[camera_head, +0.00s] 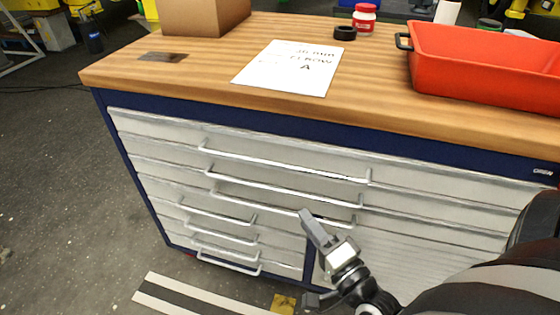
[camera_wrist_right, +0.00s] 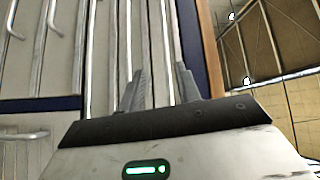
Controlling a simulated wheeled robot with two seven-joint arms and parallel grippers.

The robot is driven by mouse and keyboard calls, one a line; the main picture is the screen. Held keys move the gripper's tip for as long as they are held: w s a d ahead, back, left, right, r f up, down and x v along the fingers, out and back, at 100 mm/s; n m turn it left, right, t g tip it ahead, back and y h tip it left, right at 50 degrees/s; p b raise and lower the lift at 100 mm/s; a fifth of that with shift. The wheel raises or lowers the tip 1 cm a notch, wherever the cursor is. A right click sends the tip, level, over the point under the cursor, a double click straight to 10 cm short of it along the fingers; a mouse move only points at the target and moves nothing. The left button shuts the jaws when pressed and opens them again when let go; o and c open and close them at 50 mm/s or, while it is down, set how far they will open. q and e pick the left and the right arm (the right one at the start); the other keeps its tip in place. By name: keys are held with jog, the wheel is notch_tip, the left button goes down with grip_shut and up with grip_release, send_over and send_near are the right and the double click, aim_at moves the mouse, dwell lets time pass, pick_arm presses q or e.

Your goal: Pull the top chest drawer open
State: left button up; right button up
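The chest (camera_head: 155,143) has white drawer fronts in a dark blue frame under a wooden top. Its top drawer (camera_head: 440,178) looks shut, flush with the fronts below. The top drawer's long bar handle (camera_head: 285,166) runs across the front. My left gripper is not in view.
On the wooden top (camera_head: 200,60) stand a red bin (camera_head: 480,70), a cardboard box (camera_head: 203,15), a white paper sheet (camera_head: 288,68) and a red-and-white jar (camera_head: 364,18). Lower drawers with shorter handles (camera_head: 225,235) are at left. The floor (camera_head: 60,190) left of the chest is clear.

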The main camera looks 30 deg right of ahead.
aim_at(278, 164)
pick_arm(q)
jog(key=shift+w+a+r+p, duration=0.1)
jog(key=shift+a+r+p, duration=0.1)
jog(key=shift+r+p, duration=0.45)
pick_arm(e)
jog(key=shift+m+h, duration=0.5)
jog(key=shift+m, duration=0.3)
jog(key=w+r, duration=0.1)
jog(key=w, duration=0.4)
jog(key=w+d+r, duration=0.1)
jog(key=w, duration=0.4)
jog(key=w+d, duration=0.1)
jog(key=w, duration=0.4)
jog(key=shift+w+d+r, duration=0.25)
jog(key=shift+w+r, duration=0.1)
jog(key=shift+r, duration=0.05)
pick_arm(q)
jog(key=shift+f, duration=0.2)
